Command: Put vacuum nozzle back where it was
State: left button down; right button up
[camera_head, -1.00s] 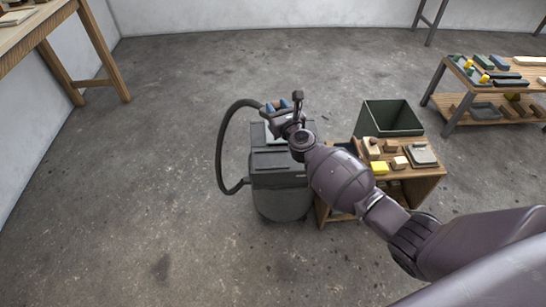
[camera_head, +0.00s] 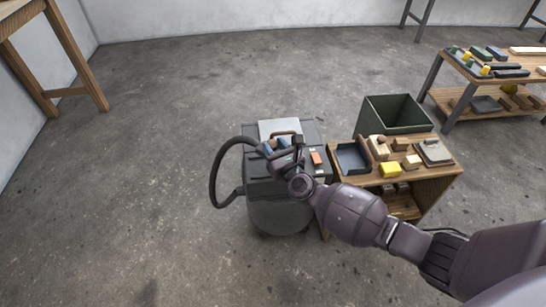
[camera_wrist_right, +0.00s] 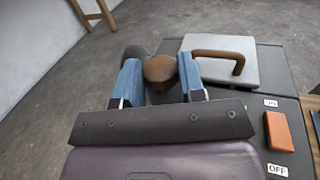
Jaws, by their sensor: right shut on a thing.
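The vacuum is a dark grey canister (camera_head: 275,215) with a flat top. A black hose (camera_head: 213,180) loops out from its left side up to my right gripper (camera_head: 275,147). In the right wrist view, the blue fingers of my right gripper (camera_wrist_right: 160,78) are shut on a brown rounded piece (camera_wrist_right: 160,68) at the hose end, which looks like the nozzle. The gripper is over the left part of the vacuum's top, beside a light grey plate with a brown handle (camera_wrist_right: 217,55). I cannot tell whether the nozzle touches the top. My left gripper is out of view.
An orange switch (camera_wrist_right: 278,132) with ON and OFF labels is on the vacuum's top right. A low wooden table (camera_head: 433,183) with blocks and trays stands close on the right. A dark green bin (camera_head: 398,113) is behind it. The floor left is clear.

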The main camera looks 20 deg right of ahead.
notch_tip(320, 180, down, 5)
jog(key=shift+r+b, duration=0.2)
jog(key=shift+b, duration=0.75)
jog(key=shift+r, duration=0.35)
jog(key=shift+f, duration=0.35)
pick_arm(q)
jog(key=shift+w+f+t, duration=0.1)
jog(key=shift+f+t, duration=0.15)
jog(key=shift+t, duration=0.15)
pick_arm(e)
jog(key=o, duration=1)
jog(key=shift+r, duration=0.1)
jog(key=shift+c, duration=0.2)
jog(key=shift+r, duration=0.25)
jog(key=shift+s, duration=0.15)
pick_arm(q)
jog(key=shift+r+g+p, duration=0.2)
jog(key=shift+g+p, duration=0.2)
jog(key=shift+p, duration=0.4)
pick_arm(e)
jog(key=s, duration=1.1)
jog(key=shift+s+d, duration=0.35)
